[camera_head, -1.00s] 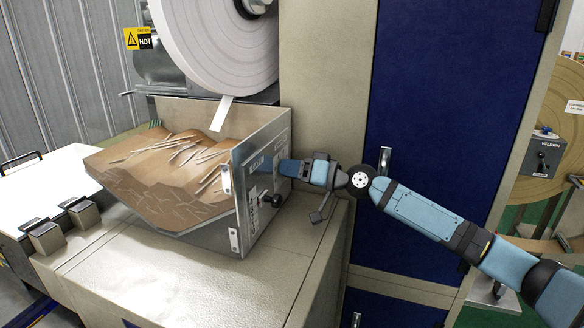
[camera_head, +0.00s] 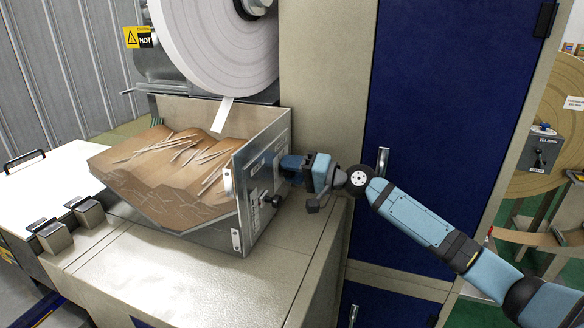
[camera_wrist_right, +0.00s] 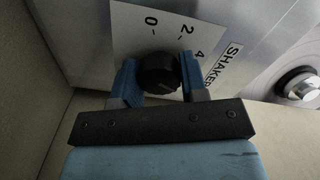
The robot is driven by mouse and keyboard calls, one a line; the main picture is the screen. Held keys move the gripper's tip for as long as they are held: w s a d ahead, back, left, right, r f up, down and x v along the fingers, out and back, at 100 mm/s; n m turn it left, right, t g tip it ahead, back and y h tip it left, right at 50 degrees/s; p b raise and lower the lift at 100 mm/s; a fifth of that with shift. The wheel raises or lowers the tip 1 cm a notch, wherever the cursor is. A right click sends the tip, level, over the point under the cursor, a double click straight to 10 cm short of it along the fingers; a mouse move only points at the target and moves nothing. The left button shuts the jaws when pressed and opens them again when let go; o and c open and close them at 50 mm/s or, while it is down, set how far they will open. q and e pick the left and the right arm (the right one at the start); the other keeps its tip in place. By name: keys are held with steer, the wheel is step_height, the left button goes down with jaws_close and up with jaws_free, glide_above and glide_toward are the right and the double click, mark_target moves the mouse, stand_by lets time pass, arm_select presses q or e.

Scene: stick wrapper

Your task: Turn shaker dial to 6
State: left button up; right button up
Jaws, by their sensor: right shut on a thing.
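The shaker dial (camera_wrist_right: 159,73) is a black round knob on a metal panel in the right wrist view. Its white scale plate (camera_wrist_right: 140,30) shows 0, 2 and 4 beside the word SHAKER; further numbers are hidden or out of view. My right gripper (camera_wrist_right: 160,82) is shut on the dial, one blue finger at each side. The pointer setting is too dark to read. In the head view my right gripper (camera_head: 288,166) reaches the side panel of the stick hopper (camera_head: 262,190), and the dial is hidden behind it. My left gripper is not in view.
A second, silver knob (camera_wrist_right: 298,86) sits on the panel right of the SHAKER label. In the head view a black knob (camera_head: 274,199) sticks out below my gripper. Wooden sticks (camera_head: 170,160) lie in the hopper. A blue cabinet door (camera_head: 440,130) stands behind my arm.

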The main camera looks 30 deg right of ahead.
stand_by(0.3)
steer(key=o, duration=0.9)
steer(key=shift+d, duration=0.1)
steer(key=shift+s, duration=0.1)
steer(key=b+v, duration=0.4)
steer(key=v, duration=0.9)
steer(key=shift+s+d+b, duration=0.25)
steer(key=shift+s+b, duration=0.05)
steer(key=shift+b, duration=0.1)
steer(key=shift+f, duration=0.1)
